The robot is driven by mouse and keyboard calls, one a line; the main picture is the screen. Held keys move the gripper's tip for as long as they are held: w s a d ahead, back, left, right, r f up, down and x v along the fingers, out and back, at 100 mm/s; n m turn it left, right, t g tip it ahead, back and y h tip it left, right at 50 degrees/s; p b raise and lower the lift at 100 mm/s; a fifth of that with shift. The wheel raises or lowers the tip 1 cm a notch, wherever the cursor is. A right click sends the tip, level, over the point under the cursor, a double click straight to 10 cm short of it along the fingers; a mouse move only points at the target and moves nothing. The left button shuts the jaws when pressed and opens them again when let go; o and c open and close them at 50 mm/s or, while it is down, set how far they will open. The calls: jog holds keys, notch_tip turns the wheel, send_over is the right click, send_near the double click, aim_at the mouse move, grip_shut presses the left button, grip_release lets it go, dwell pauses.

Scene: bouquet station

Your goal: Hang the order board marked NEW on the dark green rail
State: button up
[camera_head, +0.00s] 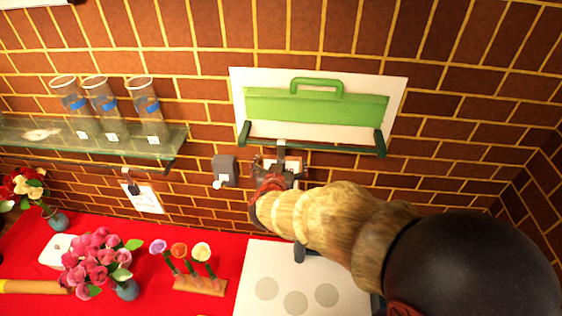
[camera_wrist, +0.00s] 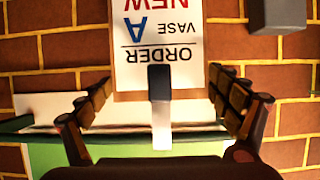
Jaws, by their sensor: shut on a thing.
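The order board marked NEW (camera_wrist: 155,45) appears upside down in the wrist view, reading ORDER, VASE A and NEW. In the head view its pale edge (camera_head: 297,166) shows behind my gripper (camera_head: 273,178). My gripper is shut on the board, its two fingers (camera_wrist: 160,97) at either side of the board's hook end. The board's hook (camera_wrist: 160,110), dark and pale, overlaps the dark green rail (camera_head: 335,149) in both views. I cannot tell whether the hook rests on the rail. The rail also shows in the wrist view (camera_wrist: 110,137).
A green tray-like item with a handle (camera_head: 315,107) stands above the rail against a white panel (camera_head: 390,85). A grey wall box (camera_head: 225,169) is left of my gripper. A glass shelf (camera_head: 60,140) holds glass vases; another card (camera_head: 145,198) hangs below. Flowers stand on the red table (camera_head: 215,232).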

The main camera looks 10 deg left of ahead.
dwell(0.3)
jog(key=o, duration=1.4)
jog(key=shift+f, duration=0.1)
